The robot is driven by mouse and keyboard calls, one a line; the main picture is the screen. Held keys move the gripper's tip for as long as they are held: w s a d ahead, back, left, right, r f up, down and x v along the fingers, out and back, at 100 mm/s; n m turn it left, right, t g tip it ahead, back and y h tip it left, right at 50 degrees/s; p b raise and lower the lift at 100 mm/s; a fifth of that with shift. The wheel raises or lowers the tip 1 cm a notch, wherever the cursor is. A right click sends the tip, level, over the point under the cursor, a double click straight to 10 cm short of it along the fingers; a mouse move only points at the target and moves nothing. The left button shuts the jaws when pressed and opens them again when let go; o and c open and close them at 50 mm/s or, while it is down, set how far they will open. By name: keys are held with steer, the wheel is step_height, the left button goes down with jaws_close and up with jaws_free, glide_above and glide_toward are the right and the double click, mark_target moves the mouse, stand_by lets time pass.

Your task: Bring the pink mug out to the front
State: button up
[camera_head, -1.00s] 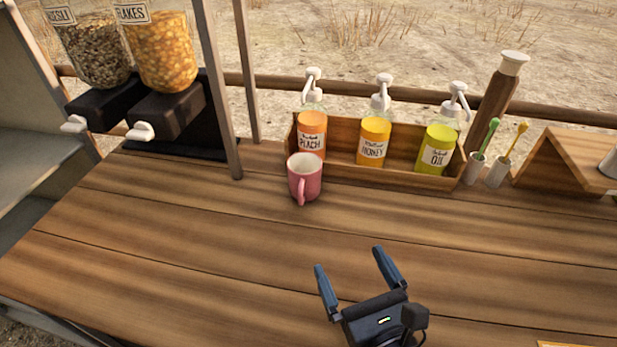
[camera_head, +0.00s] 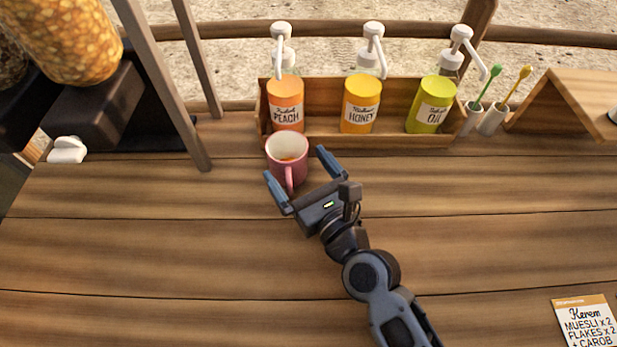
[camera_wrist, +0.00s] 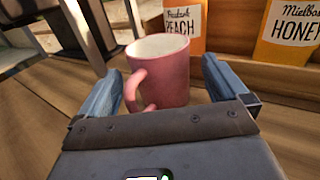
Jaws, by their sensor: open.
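The pink mug (camera_head: 289,164) stands upright on the wooden counter, just in front of the peach bottle, with its handle toward me. My gripper (camera_head: 297,168) is open, with its two blue fingers on either side of the mug's near part. In the wrist view the mug (camera_wrist: 166,75) shows between the open fingers of my gripper (camera_wrist: 160,85), its handle to the left of centre. A gap shows between the mug and each finger there. The mug's base is partly hidden behind the gripper body.
A wooden rack (camera_head: 323,125) holds the peach (camera_head: 287,102), honey (camera_head: 361,104) and oil (camera_head: 431,105) pump bottles right behind the mug. A metal post (camera_head: 165,85) and cereal dispensers (camera_head: 75,40) stand left. An order card (camera_head: 585,322) lies front right.

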mark_target(297, 169)
steer(key=shift+x, duration=1.65)
steer(key=shift+c, duration=0.5)
